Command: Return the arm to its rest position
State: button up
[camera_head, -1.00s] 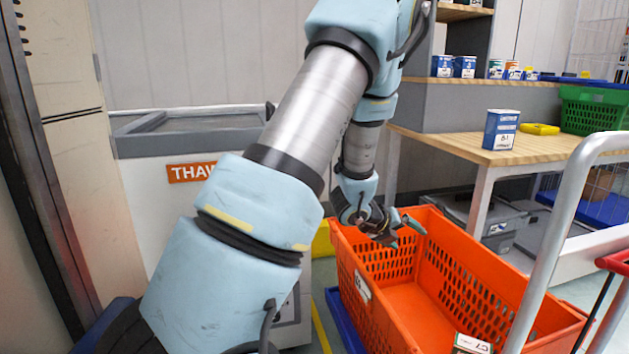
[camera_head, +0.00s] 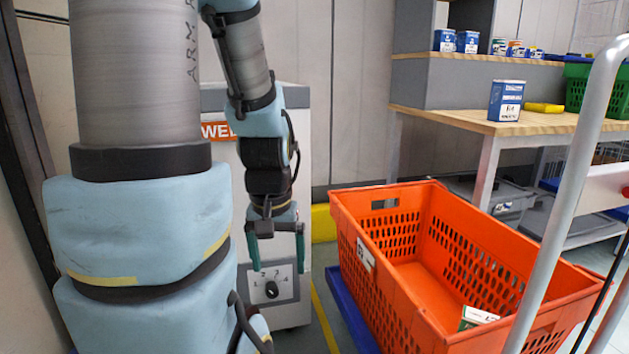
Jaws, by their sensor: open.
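My gripper (camera_head: 276,262) hangs at the end of my arm, pointing down, with its two green-tipped fingers spread apart and nothing between them. It is in front of a white cabinet (camera_head: 291,110) with a dial, left of the orange tote (camera_head: 352,222) and apart from it. My upper arm fills the left of the view. The orange tote stands open on a blue base, and a small white and green box (camera_head: 478,317) lies inside near its front end.
A wooden table (camera_head: 468,121) at the right bears a blue can (camera_head: 506,101), a yellow item (camera_head: 543,108) and a green crate (camera_head: 598,90). A grey metal rail (camera_head: 562,200) rises at the right front. Grey lidded bins (camera_head: 497,200) stand under the table.

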notch_tip(320, 180, up, 38)
jog(key=p, duration=3.7)
jog(key=shift+w, duration=0.2)
